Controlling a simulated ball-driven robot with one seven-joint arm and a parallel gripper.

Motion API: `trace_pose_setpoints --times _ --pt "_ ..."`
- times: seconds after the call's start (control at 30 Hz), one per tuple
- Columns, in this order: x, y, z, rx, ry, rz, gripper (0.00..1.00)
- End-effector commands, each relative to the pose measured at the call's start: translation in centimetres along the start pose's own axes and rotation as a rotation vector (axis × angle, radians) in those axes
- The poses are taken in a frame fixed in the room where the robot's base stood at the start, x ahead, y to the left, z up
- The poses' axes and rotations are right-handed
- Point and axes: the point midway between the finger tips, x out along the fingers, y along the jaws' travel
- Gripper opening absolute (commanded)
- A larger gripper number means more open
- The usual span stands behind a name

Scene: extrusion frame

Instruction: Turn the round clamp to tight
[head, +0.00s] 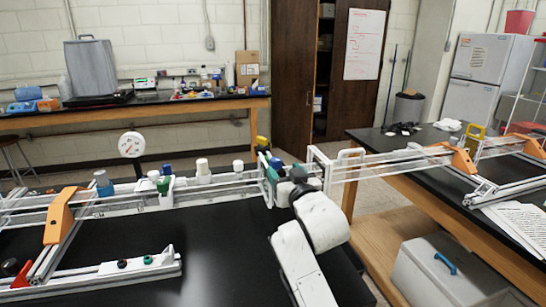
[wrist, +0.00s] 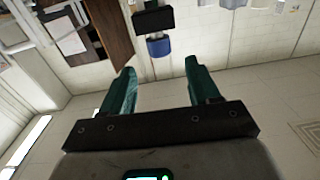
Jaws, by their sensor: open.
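A blue round piece (wrist: 159,47) on a black block (wrist: 153,20) is ahead of my gripper (wrist: 160,82) in the wrist view. It looks like the round clamp, but its marks and how tight it is cannot be read. It lies beyond the fingertips and apart from them, roughly in line with the gap between them. My gripper's two green fingers are spread wide with nothing between them. In the head view my gripper (head: 272,168) is at the right end of the extrusion frame (head: 225,190), where it partly hides the parts there.
An orange bracket (head: 60,214) is at left. Bare black tabletop (head: 215,255) lies in front.

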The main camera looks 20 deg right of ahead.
Motion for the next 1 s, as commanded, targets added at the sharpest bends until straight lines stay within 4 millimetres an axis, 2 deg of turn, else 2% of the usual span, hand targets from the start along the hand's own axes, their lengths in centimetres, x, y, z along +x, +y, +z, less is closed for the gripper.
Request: trace_pose_setpoints --times 0.2,0.5,0.7,1.0 --pt "3.4 0.0 -0.1 0.0 -0.002 0.0 0.61" --pt "7.3 0.0 0.0 0.0 -0.001 0.0 0.61" --pt "8.7 0.0 0.1 0.0 -0.002 0.0 0.61" --pt "9.2 0.0 0.0 0.0 -0.001 -0.001 0.61"
